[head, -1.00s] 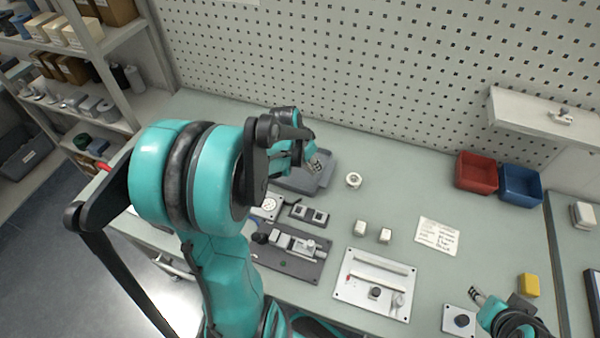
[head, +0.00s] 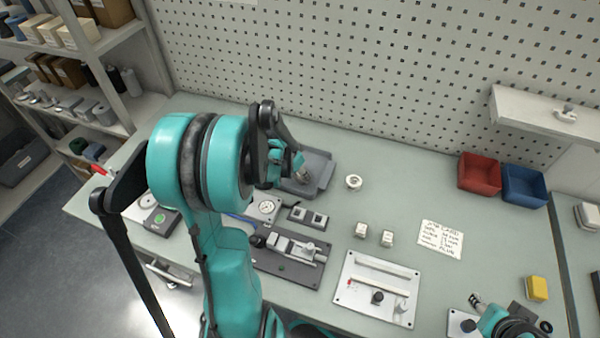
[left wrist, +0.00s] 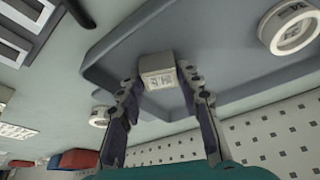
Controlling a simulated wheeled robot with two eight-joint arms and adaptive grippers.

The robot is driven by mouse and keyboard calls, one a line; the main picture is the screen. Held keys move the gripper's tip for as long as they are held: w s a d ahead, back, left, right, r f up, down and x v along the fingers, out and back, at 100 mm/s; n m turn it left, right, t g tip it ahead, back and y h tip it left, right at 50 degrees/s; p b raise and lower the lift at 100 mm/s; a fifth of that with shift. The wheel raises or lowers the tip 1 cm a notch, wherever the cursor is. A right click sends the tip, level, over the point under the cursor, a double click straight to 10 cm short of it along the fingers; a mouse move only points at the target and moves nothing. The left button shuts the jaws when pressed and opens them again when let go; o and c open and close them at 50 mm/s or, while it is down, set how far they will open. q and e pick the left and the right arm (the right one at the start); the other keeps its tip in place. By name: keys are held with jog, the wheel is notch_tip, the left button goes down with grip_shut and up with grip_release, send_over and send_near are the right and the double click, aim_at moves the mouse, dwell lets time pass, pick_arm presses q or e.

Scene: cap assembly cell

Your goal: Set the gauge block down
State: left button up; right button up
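The gauge block (left wrist: 157,70), a small pale block with a printed label on one face, is between the fingertips of my left gripper (left wrist: 158,76) in the left wrist view. The fingers appear closed on its sides. It is over the grey tray (left wrist: 230,60); I cannot tell whether it touches the tray floor. In the head view my left gripper (head: 297,164) is at the tray (head: 325,175), and my arm hides much of it. My right gripper (head: 475,299) is at the lower right, too small to read its fingers.
Another ring (head: 353,182) stands right of the tray. Red (head: 479,173) and blue (head: 524,186) bins stand right.

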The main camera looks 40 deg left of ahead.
pick_arm(q)
jog(key=shift+o, duration=1.4)
jog(key=shift+r, duration=0.2)
jog(key=p+v, duration=0.4)
jog(key=v, duration=0.7)
jog(key=s+d+r+t, duration=0.1)
jog(key=s+d+r, duration=0.2)
jog(key=d, duration=0.8)
jog(key=s+d+r+n+t, duration=0.1)
jog(key=s+d+r, duration=0.2)
jog(key=d, duration=0.7)
jog(key=shift+s+d+t+p, duration=0.3)
jog(key=shift+s+d+p, duration=0.1)
jog(key=shift+s, duration=0.3)
jog(key=shift+r, duration=0.1)
